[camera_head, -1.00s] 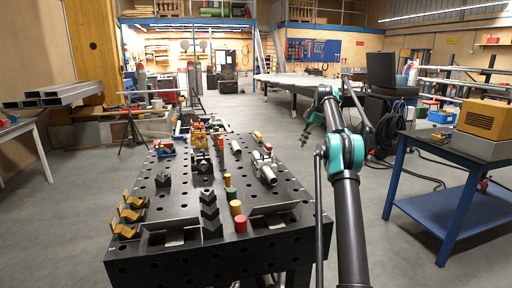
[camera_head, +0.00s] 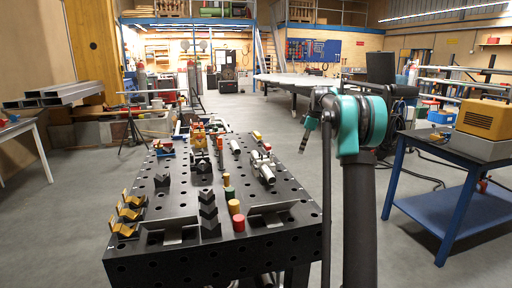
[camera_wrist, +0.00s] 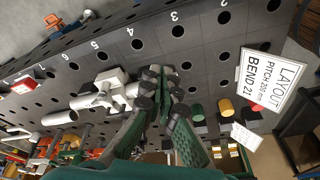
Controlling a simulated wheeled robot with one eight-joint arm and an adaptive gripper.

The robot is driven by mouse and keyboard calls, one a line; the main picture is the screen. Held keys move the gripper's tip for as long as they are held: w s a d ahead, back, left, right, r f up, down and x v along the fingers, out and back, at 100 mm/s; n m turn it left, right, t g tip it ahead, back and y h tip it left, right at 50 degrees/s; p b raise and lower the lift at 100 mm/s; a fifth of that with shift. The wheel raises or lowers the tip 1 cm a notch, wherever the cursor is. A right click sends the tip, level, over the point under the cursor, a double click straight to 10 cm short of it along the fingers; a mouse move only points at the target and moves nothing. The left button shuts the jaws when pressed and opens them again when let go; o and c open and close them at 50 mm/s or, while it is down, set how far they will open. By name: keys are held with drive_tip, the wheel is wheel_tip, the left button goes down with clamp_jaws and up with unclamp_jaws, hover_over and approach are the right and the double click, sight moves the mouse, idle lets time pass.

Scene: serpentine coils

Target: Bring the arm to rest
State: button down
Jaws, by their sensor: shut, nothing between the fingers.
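My arm rises at the right of the black perforated table (camera_head: 285,212) in the head view, with a large teal joint near its top. My gripper (camera_head: 302,150) hangs from the folded arm to the left of that joint, pointing down, apart from the table's right edge in the picture. In the wrist view my gripper (camera_wrist: 160,74) shows dark green fingers held together, with nothing seen between them. The table top lies beyond them, with a grey pipe fitting (camera_wrist: 112,90) left of the fingers. It appears in the head view too (camera_head: 264,170).
Coloured cylinders (camera_head: 239,223), black V-blocks (camera_head: 209,214) and yellow cradles (camera_head: 124,229) stand on the table. A layout sign (camera_wrist: 270,82) shows in the wrist view. A blue bench (camera_head: 462,209) with a yellow box stands right. Grey floor lies open between bench and table.

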drive_tip(key=s+f+m+t+h, duration=0.1)
drive_tip(key=s+f+m, duration=0.4)
drive_tip(key=s, duration=1)
drive_tip(key=s+a+f+m+t+h, duration=0.1)
drive_tip(key=s+f+m, duration=0.4)
drive_tip(key=s+f, duration=0.5)
drive_tip(key=s+f+m+t+h, duration=0.1)
drive_tip(key=s+f+m, duration=0.3)
drive_tip(key=s, duration=1.7)
wheel_tip(320, 180, down, 4)
drive_tip(key=shift+s+a+r+m+t, duration=0.2)
drive_tip(key=shift+s+a+m+t, duration=0.1)
drive_tip(key=shift+s+m+t, duration=0.1)
drive_tip(key=c, duration=2.3)
unclamp_jaws()
